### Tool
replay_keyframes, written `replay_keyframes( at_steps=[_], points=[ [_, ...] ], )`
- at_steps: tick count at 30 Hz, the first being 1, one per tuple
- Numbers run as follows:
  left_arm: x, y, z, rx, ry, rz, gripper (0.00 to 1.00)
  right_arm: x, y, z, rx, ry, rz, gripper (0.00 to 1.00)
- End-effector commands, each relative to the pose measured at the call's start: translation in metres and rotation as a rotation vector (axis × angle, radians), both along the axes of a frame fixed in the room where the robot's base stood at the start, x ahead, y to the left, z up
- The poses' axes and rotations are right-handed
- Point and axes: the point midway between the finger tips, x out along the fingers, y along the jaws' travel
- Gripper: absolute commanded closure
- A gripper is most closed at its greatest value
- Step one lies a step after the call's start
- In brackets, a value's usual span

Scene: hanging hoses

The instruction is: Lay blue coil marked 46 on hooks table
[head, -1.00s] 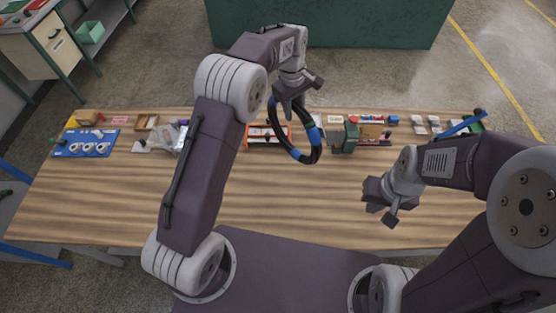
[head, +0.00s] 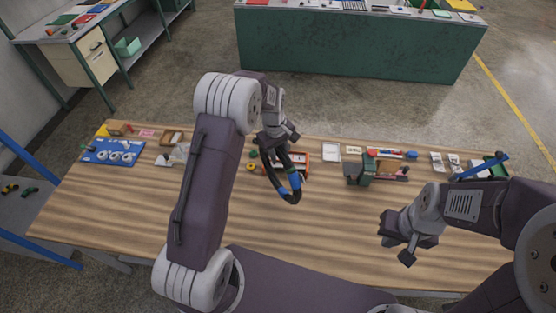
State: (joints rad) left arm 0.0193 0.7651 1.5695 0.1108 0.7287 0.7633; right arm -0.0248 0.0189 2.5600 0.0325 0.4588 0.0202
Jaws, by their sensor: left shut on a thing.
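A black hose coil with blue bands (head: 294,183) hangs from my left gripper (head: 283,143), which is shut on its upper part. The coil is over the wooden table (head: 330,220), in front of an orange-and-white item; I cannot tell whether it touches the table. No number is readable on the coil. My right gripper (head: 404,241) is empty above the right part of the table, its fingers spread apart. No hooks can be made out on the table.
A blue mat with white rings (head: 113,152) lies at the table's left end. A green vise-like device (head: 360,171) stands right of the coil. The orange-and-white item (head: 302,162) is behind the coil. The table's middle front is clear. A green counter (head: 350,48) stands beyond.

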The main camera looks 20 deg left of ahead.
Motion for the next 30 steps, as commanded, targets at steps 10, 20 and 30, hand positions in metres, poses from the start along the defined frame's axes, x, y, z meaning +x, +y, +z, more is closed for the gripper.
replay_keyframes(
  at_steps=[10,20,30],
  points=[
    [-0.002,0.004,-0.02,0.001,0.002,-0.001,1.0,0.0,0.0,0.012,0.0,0.0,0.0,1.0],
    [-0.001,0.004,-0.042,0.0,-0.004,-0.001,1.0,0.0,0.0,0.016,0.0,0.0,0.0,1.0],
    [-0.001,0.004,-0.046,0.0,-0.001,-0.001,0.46,0.0,0.0,0.014,0.0,0.0,0.0,1.0]
  ],
)
